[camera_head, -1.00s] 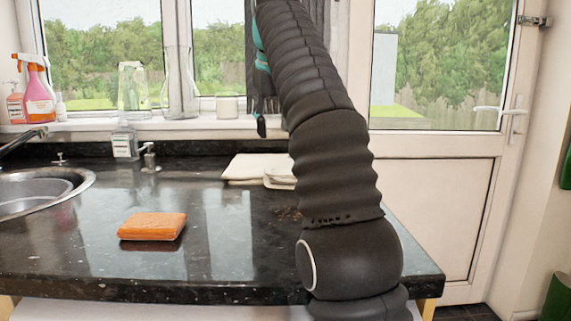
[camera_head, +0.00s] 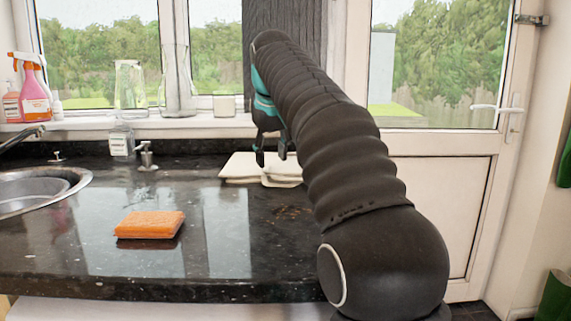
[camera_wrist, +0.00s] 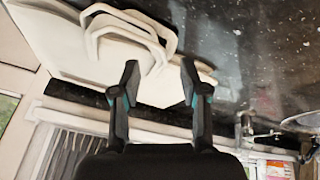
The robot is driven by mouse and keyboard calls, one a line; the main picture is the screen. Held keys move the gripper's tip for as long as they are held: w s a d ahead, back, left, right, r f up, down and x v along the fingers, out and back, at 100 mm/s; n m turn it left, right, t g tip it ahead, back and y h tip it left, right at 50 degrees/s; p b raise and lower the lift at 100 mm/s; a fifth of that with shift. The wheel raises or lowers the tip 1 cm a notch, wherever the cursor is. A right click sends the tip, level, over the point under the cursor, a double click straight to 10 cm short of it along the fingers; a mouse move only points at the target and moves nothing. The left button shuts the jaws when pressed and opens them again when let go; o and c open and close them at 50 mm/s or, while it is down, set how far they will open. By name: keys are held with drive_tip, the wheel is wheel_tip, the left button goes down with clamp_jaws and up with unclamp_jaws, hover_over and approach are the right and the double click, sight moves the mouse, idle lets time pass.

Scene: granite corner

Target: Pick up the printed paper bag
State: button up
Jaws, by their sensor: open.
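The paper bag (camera_head: 238,167) is pale cream and lies flat at the back of the dark counter, below the window. In the wrist view the bag (camera_wrist: 62,42) shows its looped handles (camera_wrist: 128,32); I see no print on it. My gripper (camera_head: 271,154) is open and empty, just above and in front of the bag in the head view. In the wrist view the fingertips of my gripper (camera_wrist: 160,76) are apart, with part of the bag and its handles behind them. I cannot tell whether they touch it.
An orange sponge (camera_head: 150,224) lies on the black granite counter (camera_head: 90,265), front left. A sink (camera_head: 35,190) is at the far left. A soap dispenser (camera_head: 147,157) and a labelled bottle (camera_head: 121,141) stand at the back. Glass jars and spray bottles line the windowsill.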

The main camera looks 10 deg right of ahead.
drive_tip(key=b+x, duration=0.1)
drive_tip(key=x, duration=0.3)
drive_tip(key=shift+w+f, duration=0.15)
drive_tip(key=shift+f, duration=0.2)
